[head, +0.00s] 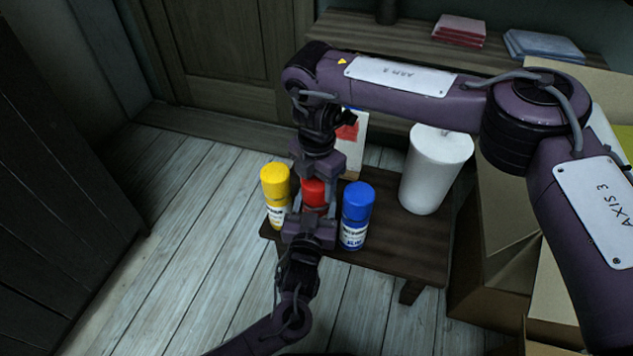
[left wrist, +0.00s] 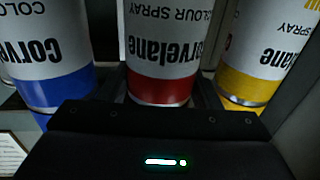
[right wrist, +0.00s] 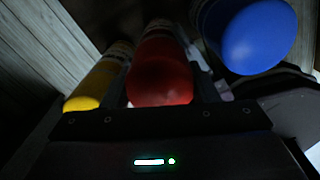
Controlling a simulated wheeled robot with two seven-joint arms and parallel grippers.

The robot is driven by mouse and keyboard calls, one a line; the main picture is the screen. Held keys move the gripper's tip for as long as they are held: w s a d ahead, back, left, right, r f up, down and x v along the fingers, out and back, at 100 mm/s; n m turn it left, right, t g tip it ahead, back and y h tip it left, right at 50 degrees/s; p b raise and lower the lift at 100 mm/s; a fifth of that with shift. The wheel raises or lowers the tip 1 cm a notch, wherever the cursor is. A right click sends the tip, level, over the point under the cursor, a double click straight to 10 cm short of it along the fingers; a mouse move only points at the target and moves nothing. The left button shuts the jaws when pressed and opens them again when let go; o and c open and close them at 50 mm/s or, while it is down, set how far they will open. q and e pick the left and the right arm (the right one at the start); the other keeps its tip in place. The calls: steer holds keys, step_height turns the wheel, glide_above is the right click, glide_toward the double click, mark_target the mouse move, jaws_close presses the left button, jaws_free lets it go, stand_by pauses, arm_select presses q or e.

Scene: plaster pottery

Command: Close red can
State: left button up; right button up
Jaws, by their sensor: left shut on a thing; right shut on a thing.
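The red can (head: 315,194) stands upright on the small dark table, between a yellow and a blue can. Its red cap sits on top. My right gripper (head: 315,178) comes from behind and above and is shut on the red cap (right wrist: 160,82). My left gripper (head: 309,220) comes from the front and is shut on the can's body. The white label and red band (left wrist: 160,88) show between its fingers in the left wrist view. Most of the body is hidden in the head view. I cannot tell how tightly the cap is seated.
The yellow can (head: 275,190) is close on the left and the blue can (head: 357,212) close on the right, both capped. A white cylinder (head: 435,165) stands further right on the table (head: 400,245). Cardboard boxes (head: 490,280) are at the right. The floor at left is clear.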

arm_select(q)
steer(key=shift+r, duration=0.1)
arm_select(e)
steer(key=shift+f, duration=0.7)
stand_by(0.6)
steer(key=o, duration=1.1)
steer(key=shift+r, duration=4)
arm_select(q)
steer(key=o, duration=1.5)
steer(key=shift+c, duration=0.2)
steer(key=shift+s, duration=0.1)
